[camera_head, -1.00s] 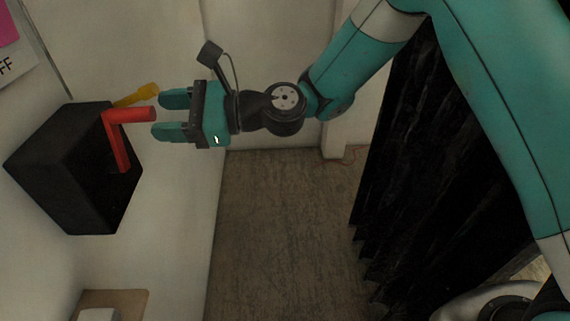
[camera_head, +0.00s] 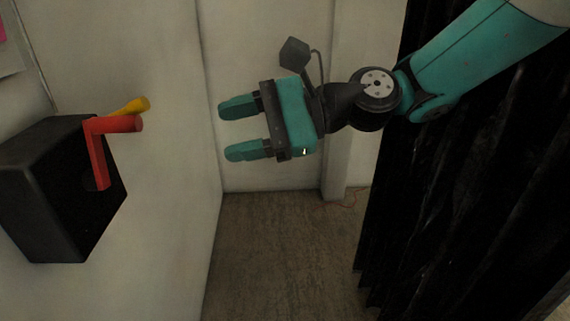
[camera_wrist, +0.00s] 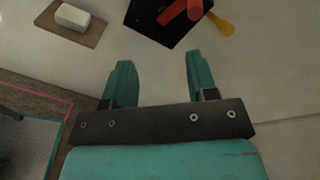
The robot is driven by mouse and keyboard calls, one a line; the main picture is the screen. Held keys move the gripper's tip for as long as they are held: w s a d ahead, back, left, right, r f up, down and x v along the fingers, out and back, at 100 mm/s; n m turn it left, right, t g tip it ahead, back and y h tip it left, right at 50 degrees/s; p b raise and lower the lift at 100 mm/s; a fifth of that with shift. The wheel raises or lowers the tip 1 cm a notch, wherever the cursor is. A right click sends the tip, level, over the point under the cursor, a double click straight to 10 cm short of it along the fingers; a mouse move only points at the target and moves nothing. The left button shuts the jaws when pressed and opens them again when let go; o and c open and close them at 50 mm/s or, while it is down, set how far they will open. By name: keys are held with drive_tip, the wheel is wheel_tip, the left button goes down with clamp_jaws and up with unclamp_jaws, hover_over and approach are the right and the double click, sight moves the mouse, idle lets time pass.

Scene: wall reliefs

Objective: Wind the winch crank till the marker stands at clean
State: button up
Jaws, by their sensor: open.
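The winch is a black box (camera_head: 45,190) on the left wall. Its red crank (camera_head: 98,160) has an arm rising from the box's side face and a handle (camera_head: 122,124) pointing right at the top. A yellow knobbed piece (camera_head: 132,107) sticks out just behind the handle; I cannot tell whether it is the marker. My gripper (camera_head: 238,129) is open and empty, to the right of the handle and apart from it. In the wrist view the box (camera_wrist: 158,18), the red handle (camera_wrist: 178,10) and the yellow piece (camera_wrist: 220,24) lie beyond the open fingers (camera_wrist: 158,72). No "clean" label is readable.
A black curtain (camera_head: 455,190) hangs at the right. The floor (camera_head: 275,255) between wall and curtain is clear. A poster (camera_head: 10,60) is at the upper left. A white block on a brown board (camera_wrist: 58,32) shows in the wrist view.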

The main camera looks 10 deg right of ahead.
drive_tip(key=s+d+f+n+h+p, duration=0.1)
drive_tip(key=s+d+n+h+p, duration=0.2)
drive_tip(key=n, duration=0.6)
drive_tip(key=shift+s+d+n+g+h, duration=0.35)
drive_tip(key=shift+s+d+h, duration=0.9)
drive_tip(key=shift+s, duration=1.05)
drive_tip(key=shift+a+h, duration=0.25)
drive_tip(key=shift+a, duration=0.05)
